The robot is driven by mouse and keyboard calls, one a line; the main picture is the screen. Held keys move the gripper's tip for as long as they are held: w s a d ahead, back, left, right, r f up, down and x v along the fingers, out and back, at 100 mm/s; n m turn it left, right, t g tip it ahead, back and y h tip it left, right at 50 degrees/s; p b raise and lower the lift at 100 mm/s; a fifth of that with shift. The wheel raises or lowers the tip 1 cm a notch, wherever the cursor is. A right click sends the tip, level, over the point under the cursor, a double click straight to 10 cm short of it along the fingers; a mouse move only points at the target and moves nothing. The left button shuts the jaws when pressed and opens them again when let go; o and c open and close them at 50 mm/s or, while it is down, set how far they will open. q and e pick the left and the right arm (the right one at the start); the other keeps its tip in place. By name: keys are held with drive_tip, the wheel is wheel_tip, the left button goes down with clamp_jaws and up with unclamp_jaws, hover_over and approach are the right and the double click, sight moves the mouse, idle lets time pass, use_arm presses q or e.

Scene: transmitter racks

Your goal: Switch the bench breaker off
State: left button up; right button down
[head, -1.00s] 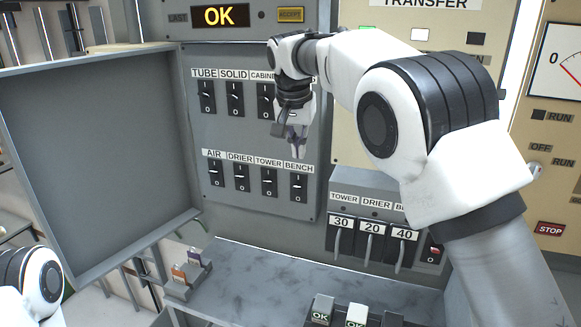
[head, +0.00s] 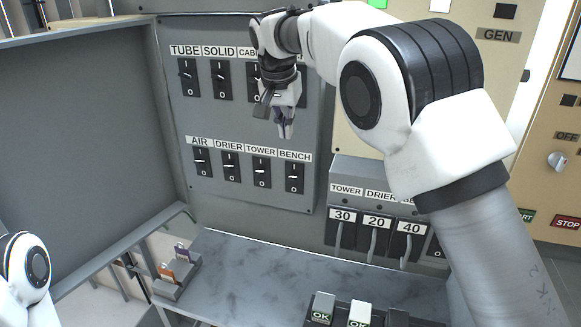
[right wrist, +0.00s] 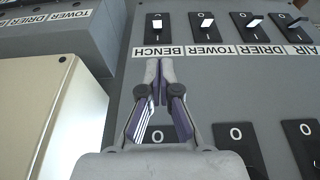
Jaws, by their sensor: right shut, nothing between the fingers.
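The bench breaker (head: 295,178) is a black switch with a small white lever, at the right end of the lower row on the grey panel, under the label BENCH. In the right wrist view the panel appears upside down, and the bench breaker (right wrist: 157,27) is at top centre; I cannot tell its setting surely. My right gripper (head: 285,130) is shut and empty, fingers pointing down, just above the BENCH label in the picture. In the right wrist view its fingertips (right wrist: 160,66) lie just below that label; contact with the panel is not clear. My left gripper is out of view.
The tower breaker (head: 262,172) sits close left of the bench one. An upper row of switches is partly hidden by my right arm. A box with numbered handles (head: 342,228) juts out at the lower right. An open grey door (head: 80,130) stands left. A grey worktop (head: 260,270) lies below.

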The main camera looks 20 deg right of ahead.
sight(293, 177)
drive_tip(key=p+x, duration=0.2)
drive_tip(key=x, duration=0.9)
drive_tip(key=shift+s+f, duration=0.1)
drive_tip(key=shift+f, duration=0.15)
drive_tip(key=shift+s+d+f, duration=0.15)
drive_tip(key=shift+f, duration=0.2)
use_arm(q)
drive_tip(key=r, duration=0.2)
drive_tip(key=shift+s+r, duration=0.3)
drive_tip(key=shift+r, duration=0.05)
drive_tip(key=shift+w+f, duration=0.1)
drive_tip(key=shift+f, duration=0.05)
use_arm(e)
drive_tip(key=shift+f, duration=0.15)
